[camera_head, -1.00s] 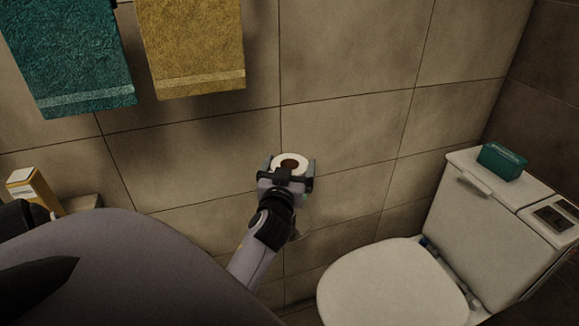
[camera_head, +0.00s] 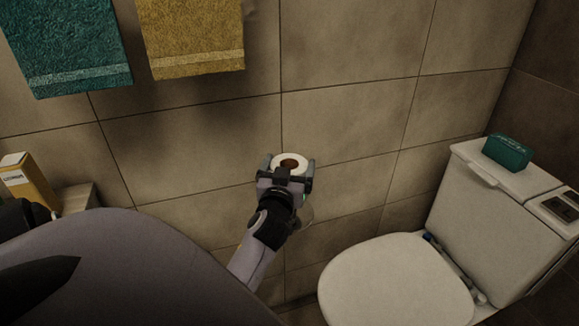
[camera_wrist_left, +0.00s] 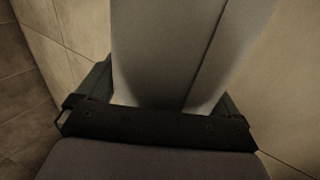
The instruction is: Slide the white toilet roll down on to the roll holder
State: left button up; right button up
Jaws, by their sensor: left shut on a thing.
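The white toilet roll (camera_head: 291,160) is held upright near the wall in the head view, its brown core facing up. My left gripper (camera_head: 289,168) is shut on the roll, one finger on each side. In the left wrist view the roll (camera_wrist_left: 185,50) fills the space between the fingers. The roll holder (camera_head: 305,216) shows only as a faint shape below and to the right of the gripper; the gripper and arm hide most of it. I cannot tell whether the roll touches it. My right gripper is not in view.
A white toilet (camera_head: 395,280) stands at the right, with a green box (camera_head: 507,152) on its tank. A teal towel (camera_head: 68,45) and a yellow towel (camera_head: 192,38) hang at the upper left. A yellow-and-white carton (camera_head: 28,182) stands at the left edge.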

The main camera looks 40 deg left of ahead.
pick_arm(q)
jog(key=shift+d+f+b, duration=0.15)
jog(key=shift+f+b, duration=0.7)
jog(key=shift+f, duration=0.1)
jog(key=shift+f+b, duration=0.55)
jog(key=shift+f, duration=0.05)
jog(key=o, duration=0.7)
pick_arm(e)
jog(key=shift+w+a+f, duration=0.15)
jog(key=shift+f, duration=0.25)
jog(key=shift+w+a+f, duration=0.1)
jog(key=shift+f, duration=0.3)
pick_arm(q)
jog(key=shift+s, duration=0.1)
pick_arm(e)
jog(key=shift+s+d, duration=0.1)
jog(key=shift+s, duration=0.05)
